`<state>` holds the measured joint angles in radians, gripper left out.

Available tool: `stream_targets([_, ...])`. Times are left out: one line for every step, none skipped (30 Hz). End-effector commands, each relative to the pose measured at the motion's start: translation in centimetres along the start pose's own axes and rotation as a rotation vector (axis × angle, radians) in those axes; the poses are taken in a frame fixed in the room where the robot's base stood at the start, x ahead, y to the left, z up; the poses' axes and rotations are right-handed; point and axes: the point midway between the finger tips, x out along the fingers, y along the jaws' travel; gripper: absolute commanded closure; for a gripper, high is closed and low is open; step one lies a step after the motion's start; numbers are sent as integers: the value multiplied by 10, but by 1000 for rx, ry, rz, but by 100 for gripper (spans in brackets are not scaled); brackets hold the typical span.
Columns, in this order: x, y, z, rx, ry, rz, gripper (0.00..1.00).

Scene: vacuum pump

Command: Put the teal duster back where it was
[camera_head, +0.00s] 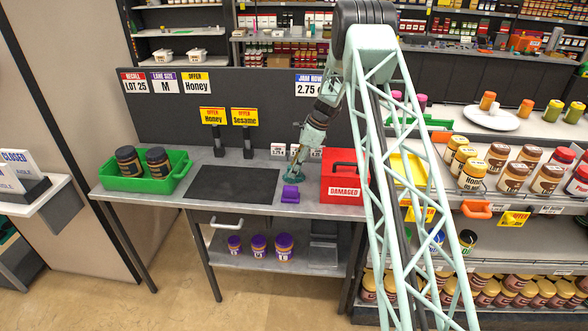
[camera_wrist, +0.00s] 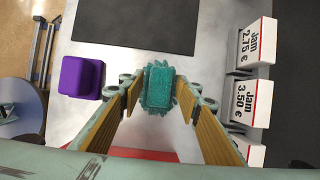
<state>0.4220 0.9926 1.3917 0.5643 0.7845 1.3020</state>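The teal duster (camera_wrist: 160,86) is between the tips of my gripper (camera_wrist: 164,92) in the wrist view, its ragged edge close to both fingers. My gripper looks open around it, with small gaps beside its block-like middle. In the head view my gripper (camera_head: 299,166) points down low over the counter, and the duster (camera_head: 292,178) is partly hidden there. I cannot tell whether the duster touches the counter top.
A purple block (camera_head: 290,193) lies close by on the counter, left of my gripper in the wrist view. White jam price cards (camera_wrist: 252,92) stand on the other side. A red box (camera_head: 343,190), dark mat (camera_head: 232,184) and green crate (camera_head: 150,184) share the counter.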

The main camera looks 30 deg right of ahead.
Motion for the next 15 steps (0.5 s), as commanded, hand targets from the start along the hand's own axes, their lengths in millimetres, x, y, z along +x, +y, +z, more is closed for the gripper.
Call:
stream_targets([0,0,0,0,0,0,68])
stream_targets([0,0,0,0,0,0,68])
stream_targets([0,0,0,0,0,0,68])
stream_targets([0,0,0,0,0,0,68])
stream_targets([0,0,0,0,0,0,68])
stream_targets([0,0,0,0,0,0,68])
stream_targets([0,0,0,0,0,0,68])
stream_targets([0,0,0,0,0,0,68])
stream_targets([0,0,0,0,0,0,68])
stream_targets([-1,0,0,0,0,0,68])
stream_targets([-1,0,1,0,0,0,68])
stream_targets([-2,0,1,0,0,0,68])
stream_targets([-3,0,1,0,0,0,68])
stream_targets([-4,0,2,0,0,0,68])
stream_targets([-6,0,1,0,0,0,68])
